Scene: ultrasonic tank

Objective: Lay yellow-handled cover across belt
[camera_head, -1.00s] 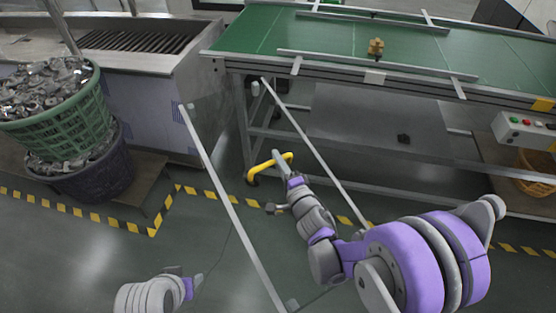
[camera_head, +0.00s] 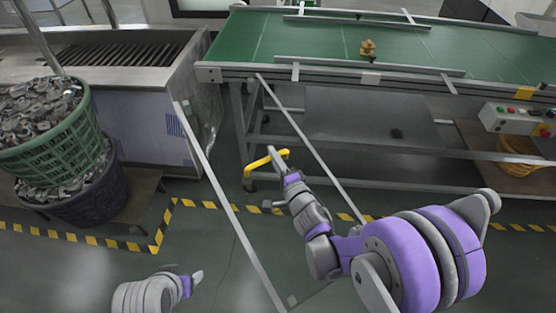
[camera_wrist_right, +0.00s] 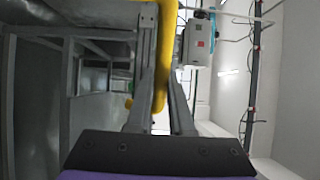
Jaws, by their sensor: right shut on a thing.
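The cover is a clear sheet with two long grey edge strips (camera_head: 230,218) and a yellow handle (camera_head: 262,162). It hangs tilted in front of the conveyor, with its far end near the frame's left end. My right gripper (camera_head: 279,160) is shut on the yellow handle, which also shows between its fingers in the right wrist view (camera_wrist_right: 168,50). The green belt (camera_head: 320,42) lies beyond and above the handle. My left gripper (camera_head: 191,281) is low at the left, apart from the cover; its finger gap is unclear.
A small tan block (camera_head: 367,48) sits on the belt between metal guide rails (camera_head: 370,65). A control box (camera_head: 518,118) is on the right side. A green basket (camera_head: 50,130) of metal parts stands at the left, beside a steel tank (camera_head: 130,75).

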